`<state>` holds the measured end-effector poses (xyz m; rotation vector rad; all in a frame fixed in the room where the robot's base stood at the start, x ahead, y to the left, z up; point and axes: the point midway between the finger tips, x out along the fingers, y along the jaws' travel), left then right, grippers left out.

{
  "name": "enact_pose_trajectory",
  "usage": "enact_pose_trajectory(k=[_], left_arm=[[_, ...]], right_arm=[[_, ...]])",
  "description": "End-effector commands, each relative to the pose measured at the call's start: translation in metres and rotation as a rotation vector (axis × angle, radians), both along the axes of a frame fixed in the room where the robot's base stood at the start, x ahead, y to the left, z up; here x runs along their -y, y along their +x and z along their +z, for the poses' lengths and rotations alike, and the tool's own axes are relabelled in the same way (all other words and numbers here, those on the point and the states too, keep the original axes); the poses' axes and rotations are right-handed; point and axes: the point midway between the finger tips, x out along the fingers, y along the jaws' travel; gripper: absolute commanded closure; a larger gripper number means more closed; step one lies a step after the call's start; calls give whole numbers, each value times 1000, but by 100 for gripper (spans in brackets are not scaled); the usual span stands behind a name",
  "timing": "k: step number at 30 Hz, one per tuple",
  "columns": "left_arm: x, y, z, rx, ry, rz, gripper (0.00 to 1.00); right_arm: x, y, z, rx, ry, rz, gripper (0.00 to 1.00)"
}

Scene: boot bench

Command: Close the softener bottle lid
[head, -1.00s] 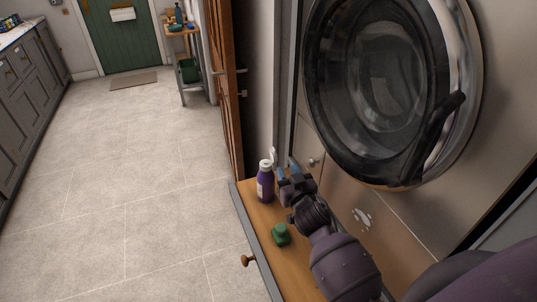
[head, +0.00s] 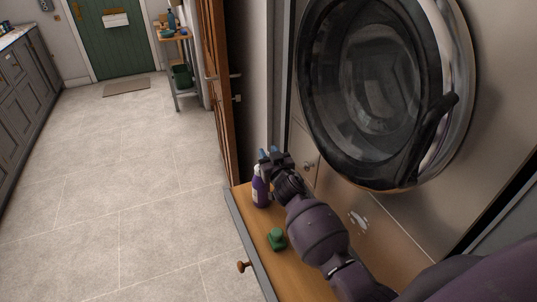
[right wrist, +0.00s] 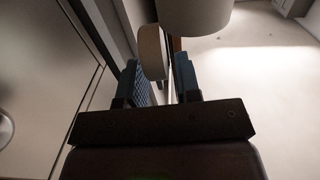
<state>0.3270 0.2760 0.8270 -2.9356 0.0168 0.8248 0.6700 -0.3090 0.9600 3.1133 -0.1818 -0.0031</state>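The softener bottle (head: 261,192) is purple with a white top and a pale label. It stands upright on the wooden surface in the head view. My right gripper (head: 269,153) is at the bottle's top and hides most of the lid there. In the right wrist view, the pale round lid (right wrist: 152,52) stands up on edge beside the white bottle top (right wrist: 194,14). The blue-padded fingers of my right gripper (right wrist: 158,80) are apart, one on each side of the lid, with a gap visible. My left gripper is out of view.
A green object (head: 277,240) stands on the wooden drawer-like surface (head: 290,274), nearer than the bottle. The round washer door (head: 375,90) is on the right, above my arm. A wooden door (head: 216,90) stands behind the bottle.

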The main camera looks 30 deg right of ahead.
Motion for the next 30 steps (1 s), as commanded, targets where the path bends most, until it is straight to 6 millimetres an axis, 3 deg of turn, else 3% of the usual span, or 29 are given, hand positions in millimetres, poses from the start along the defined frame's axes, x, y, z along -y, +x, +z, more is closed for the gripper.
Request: enact_pose_trajectory(k=[9,16,30], left_arm=[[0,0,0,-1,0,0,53],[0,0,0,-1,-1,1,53],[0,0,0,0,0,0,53]], right_arm=[[0,2,0,0,-1,0,69],[0,2,0,0,-1,0,100],[0,2,0,-1,-10,0,100]])
